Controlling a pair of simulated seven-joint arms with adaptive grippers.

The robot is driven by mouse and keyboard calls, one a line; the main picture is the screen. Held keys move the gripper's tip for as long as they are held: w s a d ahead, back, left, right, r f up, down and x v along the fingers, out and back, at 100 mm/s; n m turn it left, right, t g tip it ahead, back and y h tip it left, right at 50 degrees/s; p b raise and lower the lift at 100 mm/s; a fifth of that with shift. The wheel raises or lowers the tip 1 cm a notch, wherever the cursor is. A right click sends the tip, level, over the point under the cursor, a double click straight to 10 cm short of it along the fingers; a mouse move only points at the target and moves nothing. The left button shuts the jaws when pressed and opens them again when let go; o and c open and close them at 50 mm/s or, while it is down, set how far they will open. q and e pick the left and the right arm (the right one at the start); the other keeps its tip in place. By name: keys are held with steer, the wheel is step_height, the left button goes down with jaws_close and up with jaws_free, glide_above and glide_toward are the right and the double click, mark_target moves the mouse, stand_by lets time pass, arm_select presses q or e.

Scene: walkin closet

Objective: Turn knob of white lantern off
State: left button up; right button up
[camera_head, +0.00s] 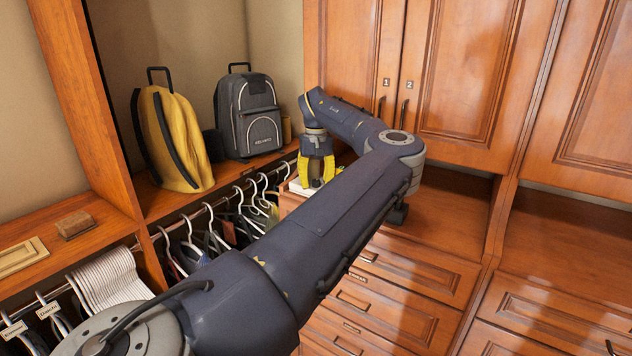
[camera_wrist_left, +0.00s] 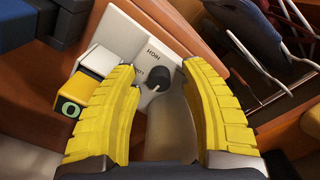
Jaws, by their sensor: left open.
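The white lantern's panel (camera_wrist_left: 125,38) is in the left wrist view, with the lettering "HIGH" and a second label partly hidden. A dark grey knob (camera_wrist_left: 157,77) stands on it, between and beyond my yellow fingertips. In the head view, a white part of the lantern (camera_head: 299,187) shows at the cabinet's edge, mostly hidden by my arm and gripper. My left gripper (camera_head: 318,172) points down over it with its fingers apart. In the wrist view the left gripper (camera_wrist_left: 160,72) is open around the knob's area; contact cannot be told. My right gripper is not in view.
A yellow block with a green-ringed end (camera_wrist_left: 72,98) and a white block (camera_wrist_left: 99,61) sit left of the fingers. Hangers (camera_head: 240,205) hang nearby. A yellow backpack (camera_head: 175,137) and grey backpack (camera_head: 251,115) stand on the shelf. Wooden cabinet doors (camera_head: 465,75) rise behind.

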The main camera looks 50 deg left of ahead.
mark_target(316, 180)
arm_select(q)
steer(key=shift+r, duration=0.1)
step_height(316, 180, up, 12)
stand_by(0.7)
stand_by(0.3)
